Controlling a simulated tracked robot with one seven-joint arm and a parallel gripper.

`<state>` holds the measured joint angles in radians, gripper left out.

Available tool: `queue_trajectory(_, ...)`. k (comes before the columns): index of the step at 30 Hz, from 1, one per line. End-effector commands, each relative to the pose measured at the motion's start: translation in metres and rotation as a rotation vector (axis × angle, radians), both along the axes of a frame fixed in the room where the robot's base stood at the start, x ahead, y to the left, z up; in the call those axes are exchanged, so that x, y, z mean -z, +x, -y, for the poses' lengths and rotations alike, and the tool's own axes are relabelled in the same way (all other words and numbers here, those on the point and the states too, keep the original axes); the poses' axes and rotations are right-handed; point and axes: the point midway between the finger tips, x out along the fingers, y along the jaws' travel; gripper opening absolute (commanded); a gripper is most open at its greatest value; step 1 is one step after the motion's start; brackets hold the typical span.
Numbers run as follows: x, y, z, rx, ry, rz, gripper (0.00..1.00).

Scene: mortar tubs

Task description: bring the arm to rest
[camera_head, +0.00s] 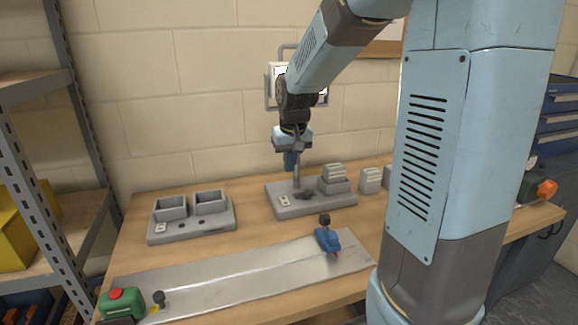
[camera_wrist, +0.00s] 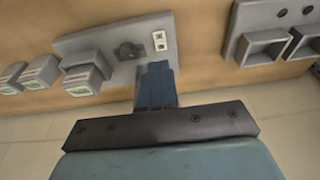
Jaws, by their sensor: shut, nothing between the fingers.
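My gripper (camera_head: 290,167) points down in front of the back wall, above or near the rear of a grey base plate (camera_head: 311,205) in the body view. Its blue fingers (camera_wrist: 156,66) are together and empty in the wrist view. The base plate carries a socket-like plate, a dark round part, an upright post and a grey tub (camera_head: 336,186) filled with pale layered stuff. A similar filled tub (camera_head: 370,181) stands to its right. Another grey base (camera_head: 192,229) at the left carries two empty open tubs (camera_head: 171,208). My arm hides part of the table's right side.
A metal rail plate (camera_head: 235,278) with a blue slider (camera_head: 327,239) lies along the front. A green box with a red button (camera_head: 121,304) sits at its left end. A shelf rack (camera_head: 45,130) stands left and blue drawers (camera_head: 560,120) stand right. Bare table separates the two grey bases.

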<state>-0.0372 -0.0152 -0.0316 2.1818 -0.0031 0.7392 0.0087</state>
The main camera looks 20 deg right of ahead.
Motion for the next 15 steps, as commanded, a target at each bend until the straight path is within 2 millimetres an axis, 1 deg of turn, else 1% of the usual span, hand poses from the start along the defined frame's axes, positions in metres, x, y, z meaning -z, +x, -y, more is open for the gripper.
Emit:
queue_trajectory(10, 0.000, -0.001, 0.000, 0.000, 0.000, 0.001, 0.00)
queue_trajectory(13, -0.006, -0.007, 0.000, 0.000, 0.001, 0.009, 0.00)
queue_trajectory(15, -0.014, -0.016, 0.000, 0.001, 0.002, 0.021, 0.00)
